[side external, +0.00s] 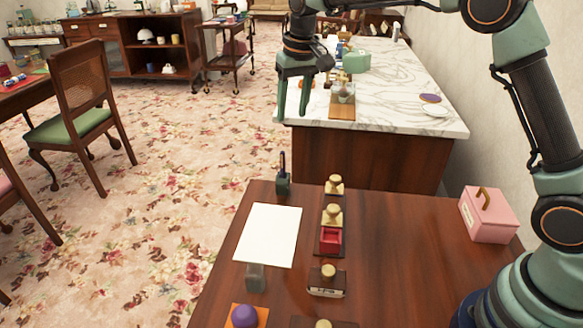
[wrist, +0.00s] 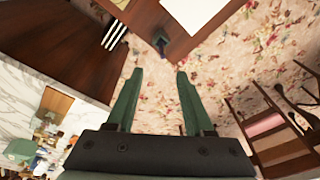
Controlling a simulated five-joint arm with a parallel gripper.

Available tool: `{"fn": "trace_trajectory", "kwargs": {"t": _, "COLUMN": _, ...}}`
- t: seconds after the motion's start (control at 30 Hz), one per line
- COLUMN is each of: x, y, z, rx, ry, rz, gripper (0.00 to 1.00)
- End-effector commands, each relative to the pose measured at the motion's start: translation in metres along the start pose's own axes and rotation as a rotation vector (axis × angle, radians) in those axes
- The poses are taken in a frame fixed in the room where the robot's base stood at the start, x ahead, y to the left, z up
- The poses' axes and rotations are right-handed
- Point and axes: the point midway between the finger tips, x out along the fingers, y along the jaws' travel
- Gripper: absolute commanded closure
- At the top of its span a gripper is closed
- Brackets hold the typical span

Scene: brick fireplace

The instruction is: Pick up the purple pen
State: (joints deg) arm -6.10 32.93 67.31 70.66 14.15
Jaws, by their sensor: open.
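My gripper (side external: 292,115) is open and empty, with its fingers pointing down, high above the far end of the wooden desk. In the wrist view my gripper (wrist: 159,72) has its two green fingers apart with only carpet between them. A small dark green holder (side external: 283,185) stands at the desk's far left corner with a slim dark upright pen-like piece (side external: 282,161) in it. Its colour is too dark to call purple. The holder also shows in the wrist view (wrist: 160,40), beyond the fingertips. No clearly purple pen shows.
White paper (side external: 268,235) lies beside several brass-knobbed stamps (side external: 333,215) and a red tray (side external: 330,238). A grey block (side external: 256,277), a purple knob (side external: 244,316) and a pink box (side external: 489,214) are also on the desk. A marble-topped counter (side external: 400,85) stands behind.

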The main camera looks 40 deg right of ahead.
Motion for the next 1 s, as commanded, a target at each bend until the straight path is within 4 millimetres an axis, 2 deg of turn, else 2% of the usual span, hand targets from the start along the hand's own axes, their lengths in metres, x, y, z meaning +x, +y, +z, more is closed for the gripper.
{"fn": "trace_trajectory", "kwargs": {"t": 0.03, "x": 0.011, "y": -0.004, "z": -0.005, "rx": 0.004, "ry": -0.015, "rz": 0.003, "gripper": 0.48}}
{"fn": "trace_trajectory", "kwargs": {"t": 0.1, "x": 0.02, "y": -0.007, "z": -0.009, "rx": 0.01, "ry": -0.025, "rz": 0.005, "gripper": 0.48}}
{"fn": "trace_trajectory", "kwargs": {"t": 0.23, "x": 0.03, "y": -0.01, "z": -0.013, "rx": 0.016, "ry": -0.036, "rz": 0.008, "gripper": 0.48}}
{"fn": "trace_trajectory", "kwargs": {"t": 0.37, "x": 0.042, "y": -0.01, "z": -0.014, "rx": 0.017, "ry": -0.04, "rz": 0.009, "gripper": 0.48}}
{"fn": "trace_trajectory", "kwargs": {"t": 0.6, "x": 0.082, "y": -0.009, "z": -0.012, "rx": 0.017, "ry": -0.04, "rz": 0.009, "gripper": 0.48}}
{"fn": "trace_trajectory", "kwargs": {"t": 0.87, "x": 0.102, "y": -0.009, "z": -0.011, "rx": 0.017, "ry": -0.038, "rz": 0.009, "gripper": 0.48}}
{"fn": "trace_trajectory", "kwargs": {"t": 1.0, "x": 0.119, "y": -0.006, "z": -0.009, "rx": 0.017, "ry": -0.04, "rz": 0.01, "gripper": 0.48}}
